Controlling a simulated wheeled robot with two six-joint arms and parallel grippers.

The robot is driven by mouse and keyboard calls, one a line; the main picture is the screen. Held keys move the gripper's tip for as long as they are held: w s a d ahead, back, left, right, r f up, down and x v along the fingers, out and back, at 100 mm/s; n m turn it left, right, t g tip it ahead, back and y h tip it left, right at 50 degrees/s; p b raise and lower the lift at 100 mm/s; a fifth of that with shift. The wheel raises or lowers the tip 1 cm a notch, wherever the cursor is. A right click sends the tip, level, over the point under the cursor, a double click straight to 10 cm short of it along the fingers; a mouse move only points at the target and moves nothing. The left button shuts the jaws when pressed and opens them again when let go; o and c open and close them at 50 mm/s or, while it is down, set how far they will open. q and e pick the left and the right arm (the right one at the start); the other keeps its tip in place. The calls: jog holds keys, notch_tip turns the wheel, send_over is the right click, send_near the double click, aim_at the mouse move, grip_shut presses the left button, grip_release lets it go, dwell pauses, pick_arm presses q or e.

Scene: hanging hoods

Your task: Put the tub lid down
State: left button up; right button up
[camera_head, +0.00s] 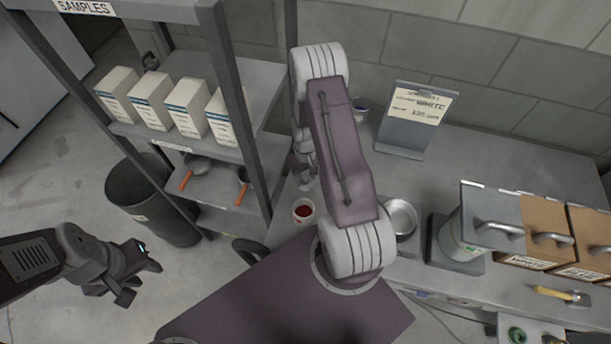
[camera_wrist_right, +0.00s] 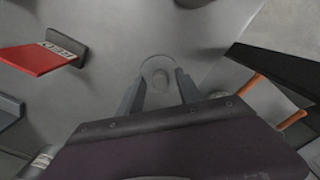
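The tub lid (camera_wrist_right: 156,73) is a pale grey disc in the right wrist view, between the fingertips of my right gripper (camera_wrist_right: 159,80). The fingers stand apart at its two sides and appear to hold it; its height above the grey surface is hard to judge. In the head view my right forearm hides the lid and most of this gripper. A small white tub (camera_head: 303,211), open with red contents, stands on the bench left of my right arm. My left gripper (camera_head: 146,279) is open and empty over the floor at lower left.
A sample shelf (camera_head: 263,85) with white boxes (camera_head: 160,97) stands at left. A sign stand (camera_head: 411,118), a metal bowl (camera_head: 399,218) and boxes with handles (camera_head: 545,230) occupy the bench at right. A red sign (camera_wrist_right: 33,59) and an orange handle (camera_wrist_right: 291,120) flank my right gripper.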

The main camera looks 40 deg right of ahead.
aim_at(305, 178)
jog(key=shift+r, duration=0.1)
notch_tip(305, 178, up, 12)
jog(key=s+a+r, duration=0.3)
jog(key=s+a, duration=0.1)
jog(key=a, duration=0.2)
jog(key=s+a+r+n+t, duration=0.1)
jog(key=s+a+r, duration=0.2)
jog(key=a, duration=0.4)
jog(key=shift+s+a+r, duration=0.3)
jog(key=shift+s+r, duration=0.1)
jog(key=shift+s, duration=0.45)
